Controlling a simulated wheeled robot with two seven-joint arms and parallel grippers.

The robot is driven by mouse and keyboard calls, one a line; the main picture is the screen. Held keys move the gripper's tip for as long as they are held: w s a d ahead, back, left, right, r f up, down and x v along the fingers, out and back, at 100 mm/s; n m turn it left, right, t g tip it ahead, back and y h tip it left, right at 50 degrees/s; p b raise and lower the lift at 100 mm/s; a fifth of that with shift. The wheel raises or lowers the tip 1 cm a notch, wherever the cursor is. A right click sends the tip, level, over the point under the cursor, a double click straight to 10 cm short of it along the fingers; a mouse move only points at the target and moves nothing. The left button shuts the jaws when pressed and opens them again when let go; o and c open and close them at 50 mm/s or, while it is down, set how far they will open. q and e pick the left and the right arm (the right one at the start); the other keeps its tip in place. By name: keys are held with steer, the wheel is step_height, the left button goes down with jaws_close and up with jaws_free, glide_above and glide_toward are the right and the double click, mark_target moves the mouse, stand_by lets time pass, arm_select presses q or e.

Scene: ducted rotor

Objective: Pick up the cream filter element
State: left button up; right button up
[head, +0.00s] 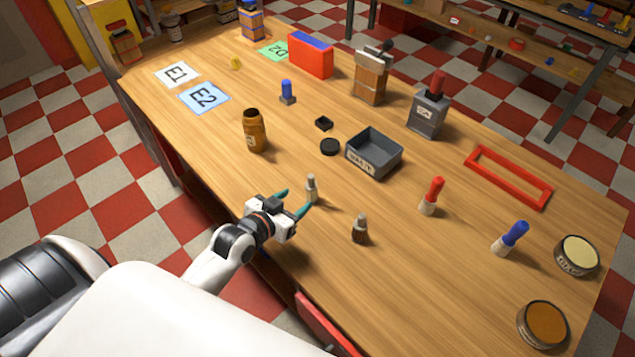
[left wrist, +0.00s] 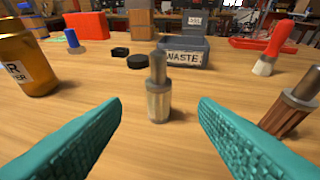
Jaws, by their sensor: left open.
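The cream filter element (head: 311,190), a small pleated cylinder with a grey metal stem on top, stands upright on the wooden table (head: 440,290). In the left wrist view the cream filter element (left wrist: 158,103) is centred between and just beyond my fingertips. My left gripper (head: 296,202) is open and empty, low over the table, with its teal fingers pointing toward the element. A similar brown filter element (head: 360,230) stands to the right; it also shows at the right of the left wrist view (left wrist: 288,108). My right gripper does not show.
An amber bottle (head: 254,132) stands behind and left. Beyond the element are a black lid (head: 330,146) and a grey WASTE tray (head: 391,168). The table around the element is clear.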

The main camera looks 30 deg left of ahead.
mark_target(308, 191)
arm_select(q)
steer(key=x, duration=0.5)
steer(key=shift+w+f+p, duration=0.15)
steer(key=shift+w+p, duration=0.15)
steer(key=shift+w, duration=0.3)
steer(key=x, duration=0.3)
steer(key=shift+w, duration=0.3)
steer(key=shift+w+f, duration=0.25)
steer(key=shift+w, duration=0.2)
steer(key=shift+c, duration=0.8)
steer(key=c, duration=0.9)
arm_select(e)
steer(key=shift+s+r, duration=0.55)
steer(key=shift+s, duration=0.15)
